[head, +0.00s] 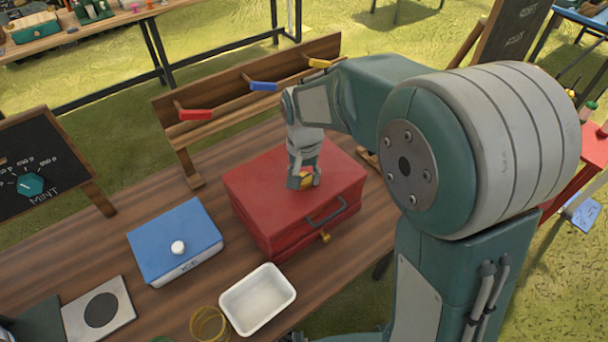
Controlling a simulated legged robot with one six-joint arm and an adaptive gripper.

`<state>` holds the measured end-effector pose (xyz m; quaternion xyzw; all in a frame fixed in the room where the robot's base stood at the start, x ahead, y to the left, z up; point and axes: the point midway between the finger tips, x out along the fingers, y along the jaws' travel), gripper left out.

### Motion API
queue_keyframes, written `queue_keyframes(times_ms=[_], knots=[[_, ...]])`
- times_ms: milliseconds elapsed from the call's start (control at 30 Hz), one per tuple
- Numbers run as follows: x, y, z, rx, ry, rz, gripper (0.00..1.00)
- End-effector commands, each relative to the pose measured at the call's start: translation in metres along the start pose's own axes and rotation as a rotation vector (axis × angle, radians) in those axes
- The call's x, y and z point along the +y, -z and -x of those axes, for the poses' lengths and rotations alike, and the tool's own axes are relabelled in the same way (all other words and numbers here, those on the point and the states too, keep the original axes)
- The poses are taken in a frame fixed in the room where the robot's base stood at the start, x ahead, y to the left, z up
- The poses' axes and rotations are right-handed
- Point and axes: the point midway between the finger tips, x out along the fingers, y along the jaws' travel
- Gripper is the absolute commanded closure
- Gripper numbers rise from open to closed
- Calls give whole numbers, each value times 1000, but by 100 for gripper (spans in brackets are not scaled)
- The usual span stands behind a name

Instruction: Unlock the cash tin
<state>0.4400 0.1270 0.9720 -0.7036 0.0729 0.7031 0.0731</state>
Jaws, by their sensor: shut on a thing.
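The red cash tin (258,186) sits on the wooden table with its lid down. A dark handle (326,211) and a small brass-coloured lock part (325,237) show on its front side. My gripper (303,182) points down over the tin's lid, and is shut on a small yellow thing (307,182). The shape of this thing is mostly hidden by the fingers, so I cannot tell if it is a key. I cannot tell whether the gripper or the thing touches the lid.
A wooden rack (240,92) with red, blue and yellow handles stands behind the tin. A blue box marked ICE (160,232) is at the left. A white tray (230,311) and a yellowish ring-shaped item (209,324) lie in front.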

Motion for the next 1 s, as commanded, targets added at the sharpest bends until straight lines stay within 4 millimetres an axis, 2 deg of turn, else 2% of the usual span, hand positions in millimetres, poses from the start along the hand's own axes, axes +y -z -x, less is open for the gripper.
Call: queue_keyframes(times_ms=[67,100,133,167,567,667,767,1000], knots=[[0,-1,-2,-4,0,-1,92],[0,-1,-2,-4,0,-1,31],[0,-1,-2,-4,0,-1,18],[0,-1,-2,-4,0,-1,10],[0,0,0,-1,0,0,10],[0,0,7,1,2,0,10],[-1,1,22,3,2,1,10],[-2,1,72,3,1,1,10]])
